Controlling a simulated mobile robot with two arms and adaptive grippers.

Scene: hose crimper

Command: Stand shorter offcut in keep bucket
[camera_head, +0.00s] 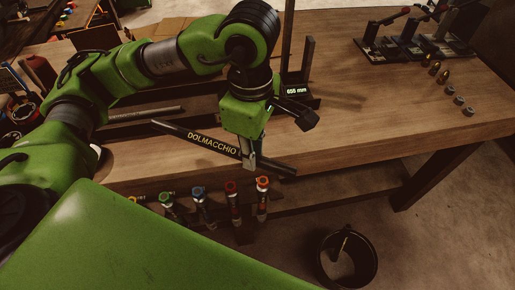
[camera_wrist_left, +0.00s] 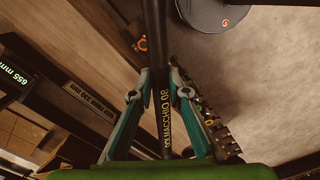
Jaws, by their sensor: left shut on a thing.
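My left gripper (camera_head: 249,163) is shut on a black hose piece (camera_head: 195,136) with yellow lettering. The hose is held near its right end, slanting down to the right in front of the bench edge. In the left wrist view the hose (camera_wrist_left: 155,30) runs between the two teal fingers of my left gripper (camera_wrist_left: 162,88). A black round bucket (camera_head: 322,262) stands on the floor at the lower right, well apart from the hose. A thin, pale-topped piece shows inside it, but I cannot tell what it is. My right gripper is not in view.
The wooden bench (camera_head: 365,110) carries a measuring stand with a lit display (camera_head: 297,91) behind my gripper. Several coloured-top tools (camera_head: 262,197) hang along the bench front. Black clamp devices (camera_head: 405,45) and small metal fittings (camera_head: 458,100) stand at the right. Floor around the bucket looks clear.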

